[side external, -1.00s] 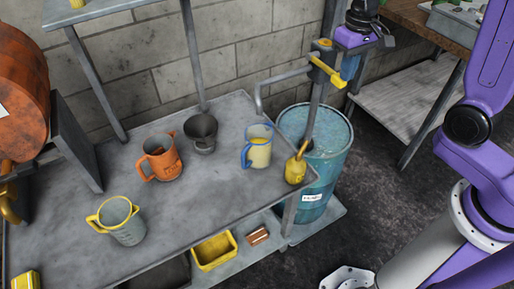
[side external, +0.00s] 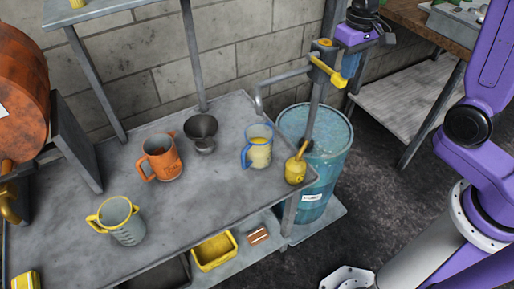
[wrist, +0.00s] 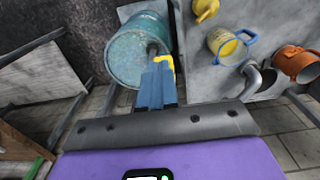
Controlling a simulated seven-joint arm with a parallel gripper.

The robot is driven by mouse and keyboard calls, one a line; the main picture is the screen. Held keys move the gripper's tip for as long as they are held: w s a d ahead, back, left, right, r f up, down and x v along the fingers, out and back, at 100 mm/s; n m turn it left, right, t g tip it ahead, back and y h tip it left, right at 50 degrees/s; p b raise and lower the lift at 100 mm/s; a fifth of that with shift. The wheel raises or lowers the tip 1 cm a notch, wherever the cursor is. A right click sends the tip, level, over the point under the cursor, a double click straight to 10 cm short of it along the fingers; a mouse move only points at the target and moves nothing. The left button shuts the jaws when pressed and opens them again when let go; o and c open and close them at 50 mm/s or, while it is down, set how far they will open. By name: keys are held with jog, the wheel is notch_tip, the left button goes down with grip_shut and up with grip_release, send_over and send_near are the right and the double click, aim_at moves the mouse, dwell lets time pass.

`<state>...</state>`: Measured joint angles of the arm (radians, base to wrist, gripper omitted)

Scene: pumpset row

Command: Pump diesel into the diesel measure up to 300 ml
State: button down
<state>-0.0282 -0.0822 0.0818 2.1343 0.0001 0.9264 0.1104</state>
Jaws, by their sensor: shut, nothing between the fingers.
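A clear measuring jug (side external: 258,152) with a blue handle and pale yellow liquid in its lower part stands on the bench by the drum. I take it as the diesel measure; no level mark is readable. It also shows in the wrist view (wrist: 228,46). The hand pump (side external: 316,95) rises from the teal drum (side external: 328,165), its grey spout reaching left toward the jug. Its yellow handle (side external: 326,71) slopes down to the right. My gripper (wrist: 160,66) is shut and empty, its blue fingers beside the yellow handle; I cannot tell whether they touch it.
On the bench (side external: 190,205) stand an orange jug (side external: 162,158), a grey funnel (side external: 201,131), a yellow-handled jug (side external: 120,222) and a yellow oil can (side external: 296,167). A yellow bin (side external: 214,252) sits on the lower shelf. A rust-orange drum (side external: 20,75) is at the left.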

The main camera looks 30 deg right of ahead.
jog(key=shift+r, duration=2.7)
jog(key=s+a+f+n, duration=0.1)
jog(key=s+n, duration=0.5)
jog(key=s, duration=0.6)
jog(key=s+f+n, duration=0.4)
jog(key=s+n, duration=0.2)
jog(key=s, duration=0.7)
jog(key=shift+a+n, duration=0.3)
jog(key=shift+a, duration=0.1)
jog(key=shift+f, duration=0.1)
